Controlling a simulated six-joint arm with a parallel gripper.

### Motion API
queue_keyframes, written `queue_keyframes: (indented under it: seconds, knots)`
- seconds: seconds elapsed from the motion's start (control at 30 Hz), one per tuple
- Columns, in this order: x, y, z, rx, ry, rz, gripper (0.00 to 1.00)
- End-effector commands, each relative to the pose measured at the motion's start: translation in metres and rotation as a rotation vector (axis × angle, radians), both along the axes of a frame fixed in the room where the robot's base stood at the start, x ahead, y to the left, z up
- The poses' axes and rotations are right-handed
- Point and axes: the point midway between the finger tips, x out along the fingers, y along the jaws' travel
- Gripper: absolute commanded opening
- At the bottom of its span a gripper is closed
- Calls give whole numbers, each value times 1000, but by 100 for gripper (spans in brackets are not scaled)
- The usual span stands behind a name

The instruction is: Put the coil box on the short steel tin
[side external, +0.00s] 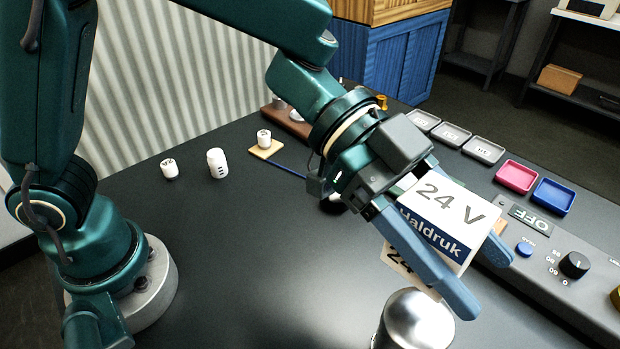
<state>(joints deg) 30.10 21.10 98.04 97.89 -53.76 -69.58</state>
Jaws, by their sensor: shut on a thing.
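The coil box (441,220) is white with a blue band and reads "24 V Haldruk". My gripper (478,274) is shut on it, with one blue finger across its near side and the other behind its right side. The box is tilted and held above the table. The short steel tin (416,318) is a shiny round can at the bottom edge of the picture, below and slightly left of the box. The box and tin look apart, though the finger partly covers the space between them. The tin's lower part is cut off.
A grey control panel (572,290) with a knob and blue button runs along the right. Grey trays (483,150), a pink tray (516,177) and a blue tray (553,196) line the back right. Small white cylinders (217,163) stand left; front-left table is clear.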

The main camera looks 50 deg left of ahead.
Motion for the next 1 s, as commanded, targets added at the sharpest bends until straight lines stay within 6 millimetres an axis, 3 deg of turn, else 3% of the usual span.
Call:
queue_keyframes:
  seconds: [0.2, 0.57, 0.97, 1.0]
  knots:
    - [-11, -22, -15, 0, 1, -1, 0]
    - [-11, -22, -54, 3, 3, 2, 0]
    - [-11, -23, -58, 0, 1, 2, 0]
    - [-11, -22, -59, 1, 1, 1, 70]
